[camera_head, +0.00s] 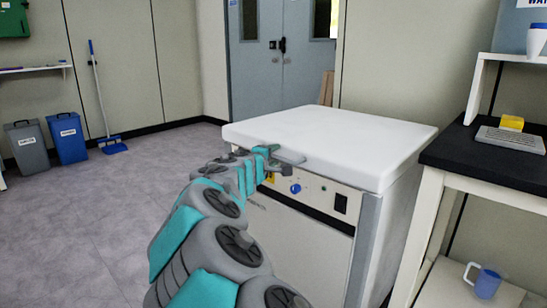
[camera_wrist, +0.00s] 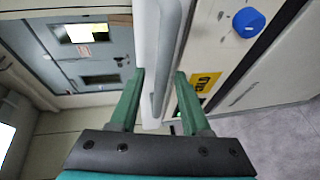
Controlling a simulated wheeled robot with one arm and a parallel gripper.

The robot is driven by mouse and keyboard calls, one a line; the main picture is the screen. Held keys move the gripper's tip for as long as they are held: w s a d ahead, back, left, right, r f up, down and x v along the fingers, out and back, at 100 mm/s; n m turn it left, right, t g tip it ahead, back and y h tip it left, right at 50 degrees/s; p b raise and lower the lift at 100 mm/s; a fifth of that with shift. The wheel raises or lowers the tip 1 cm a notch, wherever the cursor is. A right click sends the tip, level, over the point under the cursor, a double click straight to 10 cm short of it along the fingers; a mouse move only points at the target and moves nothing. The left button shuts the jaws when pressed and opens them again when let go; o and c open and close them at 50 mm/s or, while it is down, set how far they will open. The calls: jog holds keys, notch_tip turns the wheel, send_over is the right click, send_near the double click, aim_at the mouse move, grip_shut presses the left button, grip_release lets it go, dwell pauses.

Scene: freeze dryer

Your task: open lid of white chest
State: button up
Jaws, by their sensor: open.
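The white chest stands with its thick white lid (camera_head: 330,140) shut and lying flat on the body (camera_head: 300,235). A grey bar handle (camera_head: 291,156) sticks out from the lid's front edge. My gripper (camera_head: 276,162) is at this handle, at the front of the chest. In the wrist view the handle (camera_wrist: 168,60) runs up and down between the two green fingers of my gripper (camera_wrist: 160,74), which are apart. The lid's white edge (camera_wrist: 146,40) also shows between them. I cannot tell whether either finger touches the handle.
A blue knob (camera_head: 295,188) and a yellow label (camera_wrist: 206,80) are on the front panel below the lid. A black-topped bench (camera_head: 480,165) stands close on the right. Grey and blue bins (camera_head: 68,138) are far left. Floor on the left is clear.

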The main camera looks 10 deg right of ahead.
grip_shut()
dwell(0.3)
dwell(1.1)
